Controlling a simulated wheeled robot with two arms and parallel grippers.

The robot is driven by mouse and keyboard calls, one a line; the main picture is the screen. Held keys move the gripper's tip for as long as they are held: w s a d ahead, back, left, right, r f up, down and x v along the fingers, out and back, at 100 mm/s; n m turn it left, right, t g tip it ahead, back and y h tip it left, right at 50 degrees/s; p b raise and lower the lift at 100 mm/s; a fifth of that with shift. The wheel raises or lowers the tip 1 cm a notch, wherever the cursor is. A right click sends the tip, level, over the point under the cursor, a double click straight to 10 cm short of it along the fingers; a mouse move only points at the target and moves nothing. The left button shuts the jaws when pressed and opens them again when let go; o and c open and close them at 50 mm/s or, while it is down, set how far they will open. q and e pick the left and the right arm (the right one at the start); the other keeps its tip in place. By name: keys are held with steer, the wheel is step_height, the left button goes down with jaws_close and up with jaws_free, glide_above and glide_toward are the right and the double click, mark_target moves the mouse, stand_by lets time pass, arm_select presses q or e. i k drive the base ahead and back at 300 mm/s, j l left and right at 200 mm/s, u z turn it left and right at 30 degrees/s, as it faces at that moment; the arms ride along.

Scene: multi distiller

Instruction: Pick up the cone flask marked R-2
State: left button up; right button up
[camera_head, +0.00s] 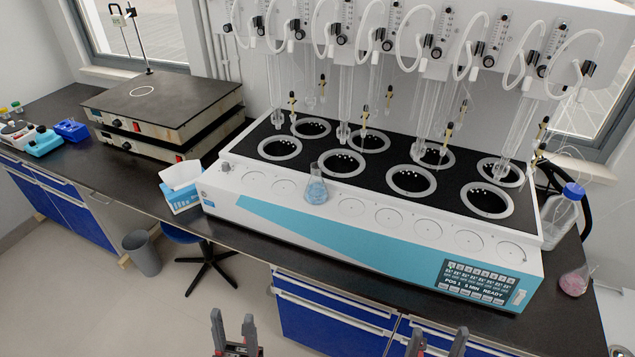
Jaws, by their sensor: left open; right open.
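A cone flask (316,190) with pale blue liquid stands upright on the white front ledge of the distiller (350,235), left of its middle. A second cone flask (575,282) with pink liquid stands on the dark bench at the far right, beside the distiller's end. No R-2 mark is readable on either flask. My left gripper (233,318) is open and empty at the bottom edge, in front of the bench and well below the flasks. My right gripper (438,332) is open and empty at the bottom edge, right of the left one, and partly cut off by the frame.
The distiller has several round heating wells, with glass tubes and hoses hanging above. A capped bottle (560,215) stands behind the pink flask. A tissue box (181,187) is left of the distiller, near stacked hotplates (165,105). A stool (195,240) and bin (142,252) stand below.

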mark_target(574, 283)
steer(key=z, duration=1.55)
